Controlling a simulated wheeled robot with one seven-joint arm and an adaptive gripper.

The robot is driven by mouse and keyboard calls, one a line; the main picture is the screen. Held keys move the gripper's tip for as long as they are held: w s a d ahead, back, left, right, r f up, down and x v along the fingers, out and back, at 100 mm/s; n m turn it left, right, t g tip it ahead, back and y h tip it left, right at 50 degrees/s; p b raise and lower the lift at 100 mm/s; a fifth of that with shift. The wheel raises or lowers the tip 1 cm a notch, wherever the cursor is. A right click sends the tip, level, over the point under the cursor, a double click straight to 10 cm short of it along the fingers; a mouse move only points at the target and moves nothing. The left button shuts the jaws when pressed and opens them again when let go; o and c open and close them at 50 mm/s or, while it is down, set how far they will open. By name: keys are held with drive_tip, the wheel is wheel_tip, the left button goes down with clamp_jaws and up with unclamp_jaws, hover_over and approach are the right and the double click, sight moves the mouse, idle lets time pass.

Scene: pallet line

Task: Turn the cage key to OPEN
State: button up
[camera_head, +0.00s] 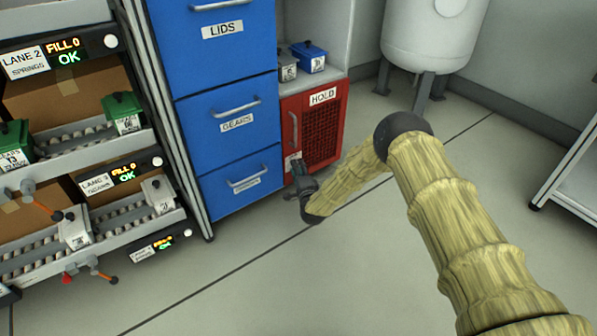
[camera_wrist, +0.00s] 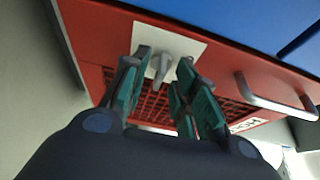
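The cage is a red cabinet with a mesh door (camera_head: 321,135) under a HOLD label (camera_head: 323,96), at the foot of the shelf unit. In the wrist view the red mesh door (camera_wrist: 205,100) fills the upper middle. A grey key (camera_wrist: 161,66) stands on a pale plate (camera_wrist: 188,46) on the red door. My gripper (camera_wrist: 160,75) is open, with one green-padded finger on each side of the key. I cannot tell whether either finger touches it. In the head view my gripper (camera_head: 299,172) is at the cage's lower left corner and hides the key. Any lettering on the plate is unreadable.
A silver handle (camera_wrist: 270,95) sits on the cage door near the key. Blue drawers (camera_head: 238,130) stand directly left of the cage. Two small bins, one blue (camera_head: 309,56), sit on the shelf above. A white tank (camera_head: 432,40) stands behind right. The floor (camera_head: 250,270) in front is clear.

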drive_tip(key=shift+c, duration=0.4)
clamp_jaws()
drive_tip(key=shift+w+d+f+n+t+y+b, duration=0.2)
drive_tip(key=shift+n+y, duration=1.2)
drive_tip(key=shift+n, duration=2.25)
drive_tip(key=shift+s+d+f+n+t+y+b, duration=0.2)
drive_tip(key=shift+n+y, duration=1.2)
drive_tip(key=shift+n, duration=2.3)
drive_tip(key=shift+w+f+n+t+y+b, duration=0.1)
drive_tip(key=shift+w+n+y+b, duration=0.2)
drive_tip(key=shift+n+y, duration=2.25)
drive_tip(key=n+h, duration=0.2)
drive_tip(key=shift+n, duration=0.4)
drive_tip(key=shift+r, duration=0.1)
